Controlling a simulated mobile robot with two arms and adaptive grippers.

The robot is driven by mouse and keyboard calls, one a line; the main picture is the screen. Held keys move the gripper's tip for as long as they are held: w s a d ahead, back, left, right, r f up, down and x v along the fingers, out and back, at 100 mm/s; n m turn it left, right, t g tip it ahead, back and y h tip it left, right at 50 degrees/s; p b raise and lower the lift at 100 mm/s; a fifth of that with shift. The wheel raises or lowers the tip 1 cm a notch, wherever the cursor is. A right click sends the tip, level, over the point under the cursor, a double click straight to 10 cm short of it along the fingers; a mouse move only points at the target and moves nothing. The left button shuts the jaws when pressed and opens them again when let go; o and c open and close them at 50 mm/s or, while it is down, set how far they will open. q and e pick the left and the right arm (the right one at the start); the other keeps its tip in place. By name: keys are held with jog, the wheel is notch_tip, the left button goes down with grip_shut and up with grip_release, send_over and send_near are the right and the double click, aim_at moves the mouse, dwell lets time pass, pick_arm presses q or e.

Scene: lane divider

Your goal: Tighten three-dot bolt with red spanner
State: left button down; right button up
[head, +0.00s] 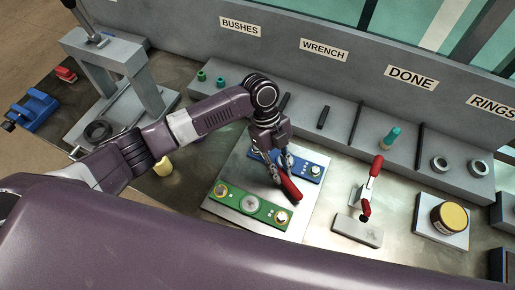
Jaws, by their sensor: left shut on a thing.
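My left gripper (277,160) reaches down over the work plate in the middle and is shut on the red spanner (290,188). The spanner's red end points down and to the right, between the two strips; its other end is hidden by the fingers. A blue strip (301,161) with a bolt (315,170) at its right end lies behind. A green strip (236,198) with several round fittings, including a bolt (282,217) at its right end, lies in front. The dot marks are too small to tell which bolt is the three-dot one. My right gripper is not in view.
A toggle clamp with a red handle (375,166) stands to the right, beside a yellow-lidded jar (453,217). A grey rack (340,130) with labelled slots runs behind. A grey press frame (108,52) and blue vise (35,107) stand left.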

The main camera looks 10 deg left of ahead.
pick_arm(q)
jog(key=shift+s+a+m+g+y, duration=0.45)
jog(key=shift+s+a+m, duration=0.6)
jog(key=shift+m, duration=0.35)
jog(key=shift+w+d+n+t+h, duration=0.4)
jog(key=shift+w+d+n, duration=0.5)
jog(key=shift+n, duration=0.3)
jog(key=c, duration=2.4)
grip_release()
grip_shut()
grip_release()
grip_shut()
jog(key=shift+w+d+n, duration=0.2)
jog(key=shift+n, duration=0.1)
